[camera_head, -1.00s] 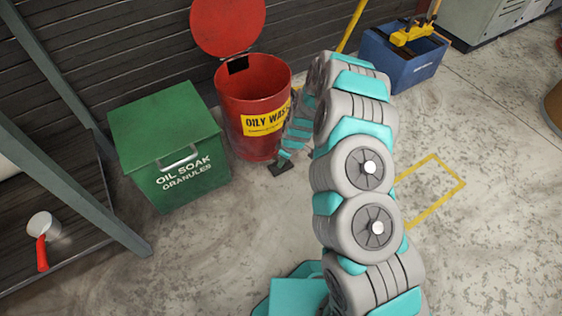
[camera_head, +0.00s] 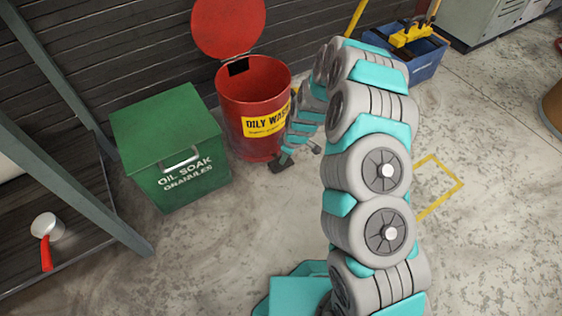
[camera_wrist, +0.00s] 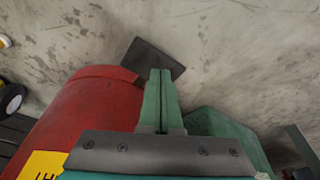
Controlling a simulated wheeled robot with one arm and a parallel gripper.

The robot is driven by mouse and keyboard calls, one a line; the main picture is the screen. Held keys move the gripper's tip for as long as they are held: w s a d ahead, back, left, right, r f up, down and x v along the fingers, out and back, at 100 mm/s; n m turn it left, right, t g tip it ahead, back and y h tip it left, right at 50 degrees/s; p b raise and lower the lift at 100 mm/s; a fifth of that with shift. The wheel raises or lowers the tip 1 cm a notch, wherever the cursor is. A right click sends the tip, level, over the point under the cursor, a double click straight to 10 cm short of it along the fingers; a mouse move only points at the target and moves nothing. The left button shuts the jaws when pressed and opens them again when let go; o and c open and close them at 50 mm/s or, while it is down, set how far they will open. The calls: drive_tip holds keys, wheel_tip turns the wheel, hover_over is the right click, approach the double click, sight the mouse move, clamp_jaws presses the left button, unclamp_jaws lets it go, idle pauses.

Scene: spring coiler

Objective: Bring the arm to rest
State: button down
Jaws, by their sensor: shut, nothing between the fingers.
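My gripper (camera_wrist: 160,75) is shut and empty, with its green fingers pressed together in the wrist view. In the head view, the gripper (camera_head: 287,153) hangs low in front of the red oily waste bin, pointing down close to the dark pedal (camera_head: 280,166) at the bin's foot. The wrist view shows the pedal (camera_wrist: 152,56) just beyond the fingertips; I cannot tell whether they touch. My arm arches from the lower right up and over toward the bin, hiding part of the bin's right side.
The red bin (camera_head: 254,85) stands with its round lid (camera_head: 228,28) raised. A green oil soak granules box (camera_head: 165,135) is left of it. A shelf with a red-handled scoop (camera_head: 46,230) is at far left. A blue mop bucket (camera_head: 420,62) stands behind right.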

drive_tip(key=shift+s+d+r, duration=0.1)
drive_tip(key=shift+s+r, duration=0.05)
drive_tip(key=shift+r, duration=0.4)
drive_tip(key=s+d+r+m, duration=0.15)
drive_tip(key=s+r, duration=0.25)
drive_tip(key=r, duration=0.4)
drive_tip(key=s+d+r+m+g, duration=0.1)
drive_tip(key=s+d+r, duration=0.1)
drive_tip(key=s+r, duration=0.45)
drive_tip(key=s+d+r+m, duration=0.1)
drive_tip(key=s+r+m, duration=0.15)
drive_tip(key=r, duration=0.65)
drive_tip(key=s+d+r+m+g+h, duration=0.1)
drive_tip(key=s+d+r+m, duration=0.25)
drive_tip(key=s, duration=0.55)
drive_tip(key=s+d+r+m+h, duration=0.15)
drive_tip(key=s+d+r, duration=0.25)
drive_tip(key=s, duration=0.5)
drive_tip(key=s+d+r+m+g, duration=0.1)
drive_tip(key=s+d+r+m, duration=0.25)
drive_tip(key=s, duration=0.45)
wheel_tip(320, 180, up, 14)
drive_tip(key=p, duration=1.3)
drive_tip(key=shift+s+d+n, duration=0.15)
drive_tip(key=shift+d+n, duration=0.15)
drive_tip(key=shift+n, duration=0.05)
drive_tip(key=shift+f, duration=0.1)
